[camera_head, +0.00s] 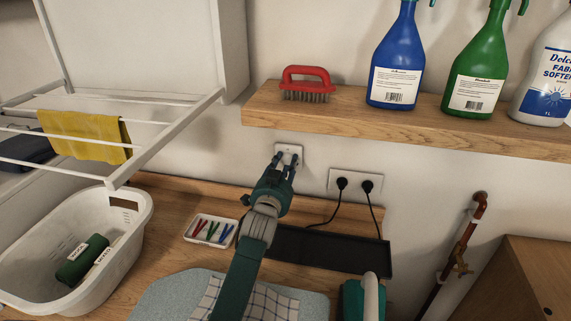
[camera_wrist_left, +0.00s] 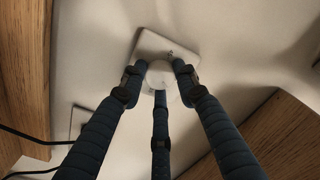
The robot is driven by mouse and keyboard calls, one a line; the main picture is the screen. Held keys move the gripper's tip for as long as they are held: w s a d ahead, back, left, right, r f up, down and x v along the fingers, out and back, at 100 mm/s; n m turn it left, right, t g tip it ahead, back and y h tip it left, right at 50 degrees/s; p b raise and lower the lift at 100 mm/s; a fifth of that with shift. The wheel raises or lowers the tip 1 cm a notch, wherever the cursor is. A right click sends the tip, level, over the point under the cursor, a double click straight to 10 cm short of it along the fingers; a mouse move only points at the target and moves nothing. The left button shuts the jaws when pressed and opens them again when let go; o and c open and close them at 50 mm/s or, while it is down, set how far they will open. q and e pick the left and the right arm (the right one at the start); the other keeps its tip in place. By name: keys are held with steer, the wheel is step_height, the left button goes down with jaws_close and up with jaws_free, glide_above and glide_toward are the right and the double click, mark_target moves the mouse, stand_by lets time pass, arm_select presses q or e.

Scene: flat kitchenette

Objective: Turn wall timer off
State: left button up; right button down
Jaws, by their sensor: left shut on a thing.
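The wall timer (camera_head: 290,149) is a small white plate on the wall, below the wooden shelf. In the left wrist view its square plate (camera_wrist_left: 151,42) carries a round white knob (camera_wrist_left: 160,74). My left gripper (camera_head: 285,160) reaches up to the timer. In the left wrist view the fingertips of my left gripper (camera_wrist_left: 160,75) are closed around the knob. The knob's pointer and setting cannot be read. My right gripper does not show.
A wooden shelf (camera_head: 420,129) juts out above, with a red brush (camera_head: 305,82) and several bottles. A double socket (camera_head: 355,183) with two black plugs is right of the timer. Below are a black tray (camera_head: 330,250), a tray of pegs (camera_head: 210,230) and a white basket (camera_head: 130,235).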

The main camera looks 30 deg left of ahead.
arm_select(q)
steer(key=n, duration=0.6)
steer(key=shift+f+n+p, duration=0.3)
steer(key=shift+p, duration=0.05)
steer(key=shift+d, duration=0.1)
steer(key=o, duration=1.2)
steer(key=shift+r, duration=0.15)
steer(key=shift+s, duration=0.1)
steer(key=v, duration=1.2)
